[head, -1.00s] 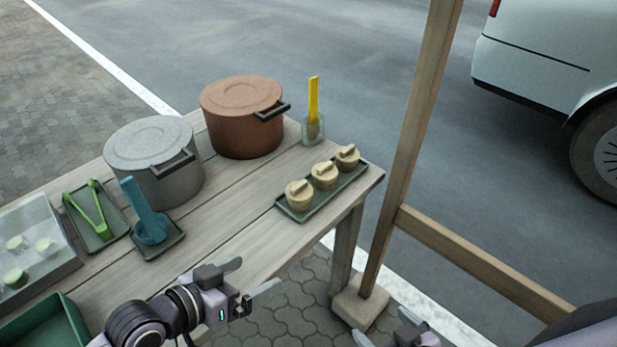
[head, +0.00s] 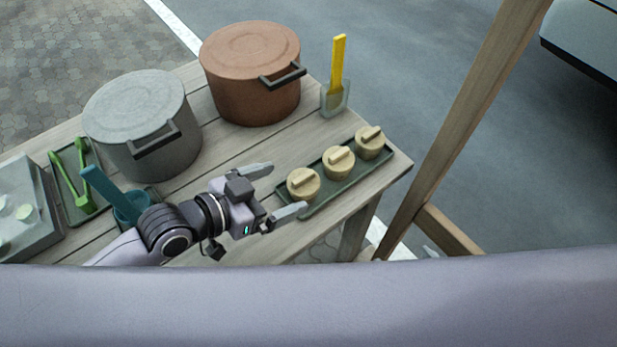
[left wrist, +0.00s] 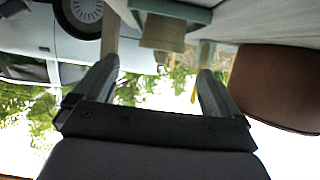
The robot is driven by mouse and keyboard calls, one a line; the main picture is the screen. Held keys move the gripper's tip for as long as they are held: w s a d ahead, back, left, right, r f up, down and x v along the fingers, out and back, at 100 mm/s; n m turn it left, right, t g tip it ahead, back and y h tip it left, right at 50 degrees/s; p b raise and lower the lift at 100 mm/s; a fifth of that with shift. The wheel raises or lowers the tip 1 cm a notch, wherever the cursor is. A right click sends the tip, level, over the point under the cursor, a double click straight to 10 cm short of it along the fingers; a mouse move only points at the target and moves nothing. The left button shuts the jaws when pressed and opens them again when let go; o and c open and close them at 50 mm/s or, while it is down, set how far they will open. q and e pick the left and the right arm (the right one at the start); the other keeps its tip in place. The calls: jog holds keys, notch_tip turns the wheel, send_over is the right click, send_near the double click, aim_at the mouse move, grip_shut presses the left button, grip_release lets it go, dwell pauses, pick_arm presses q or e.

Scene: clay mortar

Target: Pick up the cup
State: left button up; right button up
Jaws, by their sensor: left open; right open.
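Several cup-like things are in the head view. Three beige lidded cups stand in a row on a dark green tray (head: 322,203): a near cup (head: 303,184), a middle cup (head: 338,162) and a far cup (head: 369,142). A clear cup (head: 335,98) holds a yellow-handled tool. A teal cup (head: 128,207) is partly hidden behind my left arm. My left gripper (head: 274,190) is open and empty, just left of the near beige cup. In the left wrist view a beige cup (left wrist: 163,33) shows beyond the open fingers.
A brown pot (head: 250,75) and a grey pot (head: 143,125) stand behind the left gripper. Green tongs (head: 82,180) lie at the left. A wooden post (head: 460,130) rises beyond the table's right edge. Bare planks lie between pots and cup tray.

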aim_at(299, 179)
pick_arm(q)
jog(key=shift+r+x, duration=0.15)
jog(key=shift+x, duration=1.45)
jog(key=shift+r+x, duration=0.15)
jog(key=shift+x, duration=1.5)
jog(key=shift+w, duration=0.15)
jog(key=c, duration=1.2)
